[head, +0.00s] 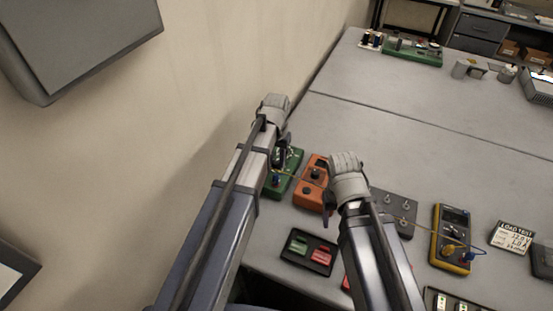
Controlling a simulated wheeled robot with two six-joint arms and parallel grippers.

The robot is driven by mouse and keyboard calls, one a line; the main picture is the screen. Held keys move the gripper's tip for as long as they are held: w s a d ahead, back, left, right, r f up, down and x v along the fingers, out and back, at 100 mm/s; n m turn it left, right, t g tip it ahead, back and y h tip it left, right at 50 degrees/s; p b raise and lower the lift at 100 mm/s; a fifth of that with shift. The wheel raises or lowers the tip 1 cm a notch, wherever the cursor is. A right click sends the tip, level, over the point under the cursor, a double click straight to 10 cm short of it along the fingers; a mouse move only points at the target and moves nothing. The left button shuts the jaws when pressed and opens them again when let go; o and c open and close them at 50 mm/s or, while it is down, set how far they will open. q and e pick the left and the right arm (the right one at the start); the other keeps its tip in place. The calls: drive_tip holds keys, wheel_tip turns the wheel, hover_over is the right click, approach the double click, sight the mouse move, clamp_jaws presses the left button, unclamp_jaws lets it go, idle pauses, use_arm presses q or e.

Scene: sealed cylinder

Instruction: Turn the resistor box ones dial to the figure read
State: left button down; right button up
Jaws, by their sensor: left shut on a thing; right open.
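An orange box (309,194) with dark round dials stands on the table between my two grippers; it looks like the resistor box, but its dial figures are too small to read. My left gripper (279,154) is shut at a green box (272,190) left of the orange one; what it grips is mostly hidden by my arm. My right gripper (328,203) is open at the right edge of the orange box, its wrist covering part of that side. A card headed "LOAD TEST" (513,237) stands at the right, its figures hard to read.
A grey box with knobs (407,202) and a yellow multimeter (451,223) with leads stand to the right. A black tray (294,258) with green and red pieces lies in front. A wall borders the table's left. The table's middle (400,125) is clear.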

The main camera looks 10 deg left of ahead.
sight(276, 162)
use_arm(q)
drive_tip(key=c, duration=0.6)
unclamp_jaws()
drive_tip(key=shift+r, duration=0.1)
wheel_tip(276, 162, up, 8)
drive_tip(key=p, duration=0.8)
use_arm(e)
wheel_tip(276, 162, up, 8)
use_arm(q)
drive_tip(key=shift+f, duration=0.25)
use_arm(e)
drive_tip(key=shift+f, duration=0.15)
